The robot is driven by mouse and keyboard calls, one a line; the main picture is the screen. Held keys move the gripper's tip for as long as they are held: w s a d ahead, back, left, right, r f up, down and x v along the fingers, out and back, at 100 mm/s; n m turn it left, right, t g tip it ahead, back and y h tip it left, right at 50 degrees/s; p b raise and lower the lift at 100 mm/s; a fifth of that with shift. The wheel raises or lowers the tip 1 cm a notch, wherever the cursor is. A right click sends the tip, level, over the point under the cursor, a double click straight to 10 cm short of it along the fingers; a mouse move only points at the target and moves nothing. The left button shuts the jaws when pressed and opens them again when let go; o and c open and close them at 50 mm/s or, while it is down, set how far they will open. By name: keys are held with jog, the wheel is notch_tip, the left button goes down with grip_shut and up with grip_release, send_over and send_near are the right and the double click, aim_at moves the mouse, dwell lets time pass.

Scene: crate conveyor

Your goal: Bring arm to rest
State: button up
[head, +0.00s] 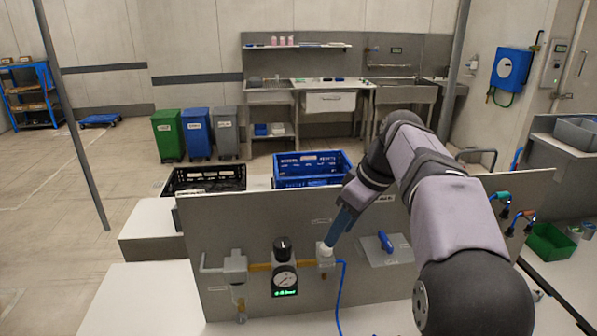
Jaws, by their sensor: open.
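My gripper (337,230) hangs down from the bent arm in front of the grey panel (215,215). Its blue-grey fingers point down and left at a small white fitting (325,250) on the panel's air line. The tips look very near that fitting; whether they touch it I cannot tell. The jaws are small here, and I see nothing held between them. My arm reaches up from the lower right and bends down to the wrist.
The panel carries a gauge (285,280) with a black knob and a blue-handled valve (386,242). A blue crate (312,181) and a black crate (205,191) stand behind it. A green bin (548,243) is at right. White surface lies bare at lower left.

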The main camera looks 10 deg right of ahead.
jog(key=s+a+f+m+g+h, duration=0.2)
jog(key=s+f+m, duration=0.6)
jog(key=s+f, duration=1.5)
jog(key=shift+s+a+f+m+g+h, duration=0.2)
jog(key=shift+s+f+m+g+h, duration=0.15)
jog(key=shift+s+g+h, duration=0.3)
jog(key=shift+s, duration=0.1)
